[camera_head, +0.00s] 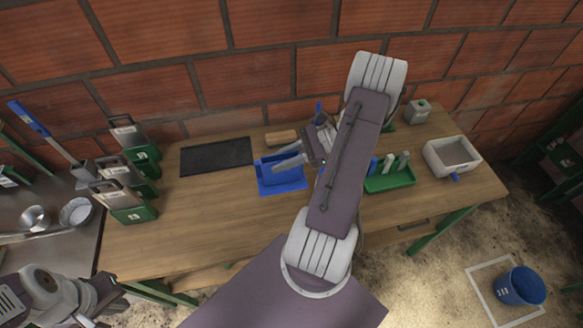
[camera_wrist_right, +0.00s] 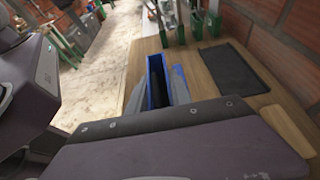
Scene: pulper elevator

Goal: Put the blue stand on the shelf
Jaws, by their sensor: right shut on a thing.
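The blue stand (camera_head: 268,187) is on the wooden table (camera_head: 210,222), left of my right arm in the head view. It also shows in the right wrist view (camera_wrist_right: 152,90), upright between the grey fingers. My right gripper (camera_head: 276,158) is shut on the blue stand. Whether the stand touches the table or hangs just above it, I cannot tell. My left gripper (camera_head: 85,312) is at the lower left corner of the head view, away from the table top; its fingers are cut off or unclear. I cannot identify the shelf with certainty.
A black mat (camera_head: 216,157) lies left of the stand, and a wooden block (camera_head: 281,137) behind it. A green tray (camera_head: 390,181) and grey bin (camera_head: 451,156) are at right. A blue bucket (camera_head: 520,286) stands on the floor.

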